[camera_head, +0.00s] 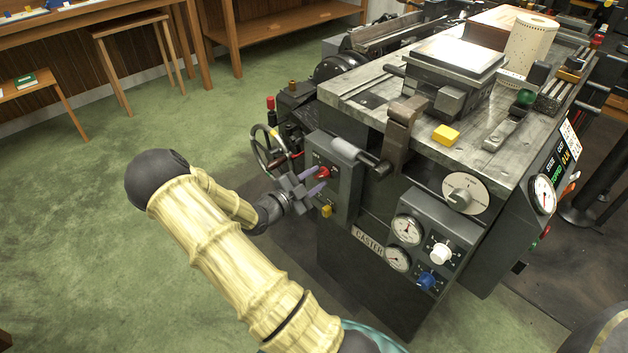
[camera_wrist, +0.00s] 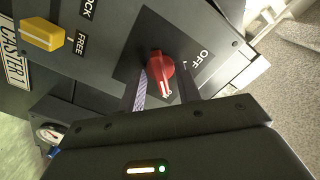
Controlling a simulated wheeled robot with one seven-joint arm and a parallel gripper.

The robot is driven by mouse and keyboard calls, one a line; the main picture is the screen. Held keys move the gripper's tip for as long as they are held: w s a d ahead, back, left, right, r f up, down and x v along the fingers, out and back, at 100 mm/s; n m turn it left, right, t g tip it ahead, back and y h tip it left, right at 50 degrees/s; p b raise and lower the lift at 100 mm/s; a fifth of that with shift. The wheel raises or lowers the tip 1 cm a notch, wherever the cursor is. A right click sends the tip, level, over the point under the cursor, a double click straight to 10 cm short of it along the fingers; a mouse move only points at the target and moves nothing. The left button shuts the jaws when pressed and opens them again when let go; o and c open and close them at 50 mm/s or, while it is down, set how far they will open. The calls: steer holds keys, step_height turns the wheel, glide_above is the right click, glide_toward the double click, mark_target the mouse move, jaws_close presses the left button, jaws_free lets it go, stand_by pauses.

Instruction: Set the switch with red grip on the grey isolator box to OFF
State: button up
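The switch with red grip (camera_head: 323,172) is on the front of the grey isolator box (camera_head: 346,190) at the left end of the dark machine. In the wrist view the red grip (camera_wrist: 160,70) has a white mark at its lower end, pointing down toward my gripper. The OFF label (camera_wrist: 201,61) is at the grip's upper right. My gripper (camera_head: 317,180) is in front of the box, one finger on each side of the grip. Gaps show between grip and fingers in the wrist view, so it looks open.
A yellow knob (camera_wrist: 42,35) with LOCK and FREE labels is beside the switch. A handwheel (camera_head: 268,148) stands at the left. Green floor on the left is free.

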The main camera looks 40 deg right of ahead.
steer(key=shift+c, duration=0.2)
jaws_close()
steer(key=shift+n+p, duration=0.35)
steer(key=shift+n, duration=0.05)
steer(key=n+p, duration=0.2)
steer(key=n, duration=0.1)
steer(key=shift+s+r, duration=0.1)
steer(key=n+p, duration=0.3)
steer(key=n, duration=0.2)
steer(key=shift+n, duration=0.3)
steer(key=n+p, duration=0.2)
steer(key=n, duration=0.2)
steer(key=shift+n, duration=0.3)
steer(key=n+p, duration=0.1)
steer(key=n, duration=0.3)
steer(key=shift+p, duration=0.4)
